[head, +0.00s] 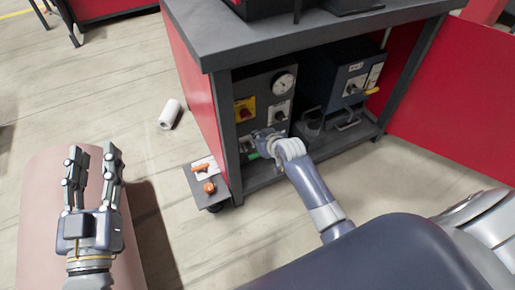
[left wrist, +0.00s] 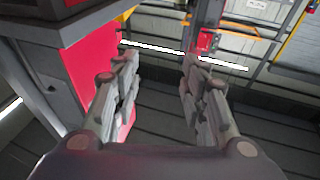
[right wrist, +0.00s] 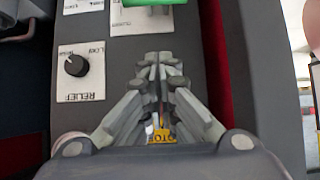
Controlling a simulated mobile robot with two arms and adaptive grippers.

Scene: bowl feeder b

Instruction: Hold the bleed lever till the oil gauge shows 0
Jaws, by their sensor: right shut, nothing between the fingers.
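A round white dial gauge (head: 284,82) sits at the top of the dark control panel inside the red cabinet. Its reading is too small to make out. A green handle, which looks like the bleed lever (head: 252,156), is low on the panel; its green part also shows at the top edge of the right wrist view (right wrist: 150,3). My right gripper (head: 262,138) is shut and empty in front of the panel, its fingertips just short of the green handle in the right wrist view. My left gripper (head: 94,152) is open and empty, away from the cabinet.
A black relief knob (right wrist: 76,65) is beside my right fingers. A red knob on a yellow plate (head: 244,110) is above. A low grey ledge (head: 215,200) with orange handles juts out at the cabinet's left. A white cylinder (head: 170,113) lies on the open floor.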

